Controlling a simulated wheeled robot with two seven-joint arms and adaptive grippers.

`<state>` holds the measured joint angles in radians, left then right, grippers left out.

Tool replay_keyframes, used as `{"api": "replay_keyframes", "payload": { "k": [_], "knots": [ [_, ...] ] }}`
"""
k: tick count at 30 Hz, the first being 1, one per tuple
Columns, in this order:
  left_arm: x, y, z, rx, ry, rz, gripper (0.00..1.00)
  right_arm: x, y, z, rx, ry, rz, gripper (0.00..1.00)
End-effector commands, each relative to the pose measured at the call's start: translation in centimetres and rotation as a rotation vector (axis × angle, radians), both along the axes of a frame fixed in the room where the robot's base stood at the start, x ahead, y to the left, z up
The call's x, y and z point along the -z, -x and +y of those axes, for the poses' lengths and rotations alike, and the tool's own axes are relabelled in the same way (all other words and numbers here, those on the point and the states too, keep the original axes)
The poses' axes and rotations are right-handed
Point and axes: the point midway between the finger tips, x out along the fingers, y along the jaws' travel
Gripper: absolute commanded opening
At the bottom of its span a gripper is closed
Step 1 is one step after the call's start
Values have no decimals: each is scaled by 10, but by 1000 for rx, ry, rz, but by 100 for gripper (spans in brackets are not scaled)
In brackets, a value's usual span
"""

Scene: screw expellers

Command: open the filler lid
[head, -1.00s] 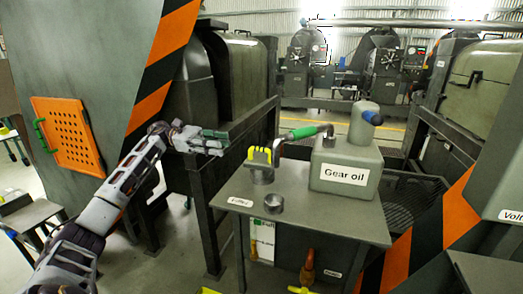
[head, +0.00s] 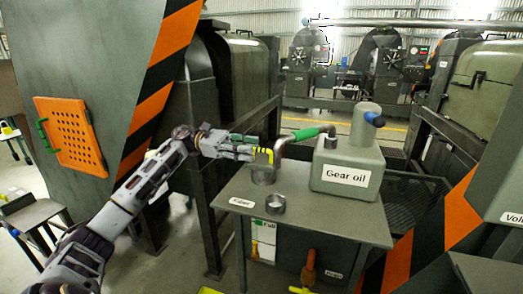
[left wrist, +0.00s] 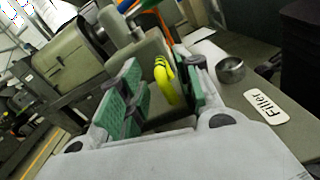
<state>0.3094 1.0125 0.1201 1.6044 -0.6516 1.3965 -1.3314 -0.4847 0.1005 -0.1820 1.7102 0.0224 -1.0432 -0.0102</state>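The filler lid (head: 264,157) has a yellow handle and sits on the grey filler neck (head: 263,174), near the table's left edge behind the "Filler" label (head: 241,202). My left gripper (head: 247,149) reaches in from the left at the handle's height. In the left wrist view, the yellow handle (left wrist: 165,80) shows between the green finger pads of my left gripper (left wrist: 158,90). The fingers are apart, and I cannot tell whether either touches the handle. The lid's lower part is hidden in that view. My right gripper is not in view.
A short metal cup (head: 275,204) stands in front of the filler. A bent pipe with a green grip (head: 306,134) rises behind the lid. The "Gear oil" can (head: 347,165) stands to the right. The front of the table (head: 320,220) is clear.

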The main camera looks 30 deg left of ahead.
Motion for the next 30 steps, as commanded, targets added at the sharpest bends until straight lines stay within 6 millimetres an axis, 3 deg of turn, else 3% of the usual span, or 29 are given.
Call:
{"api": "replay_keyframes", "payload": {
  "k": [10, 23, 30],
  "knots": [
    [-1, -8, -37, 0, 2, 0, 34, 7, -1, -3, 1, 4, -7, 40],
    [0, -10, -43, 0, 0, 0, 34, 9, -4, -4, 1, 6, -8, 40],
    [0, -10, -43, -1, 1, 0, 5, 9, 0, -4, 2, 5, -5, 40]
  ]
}}
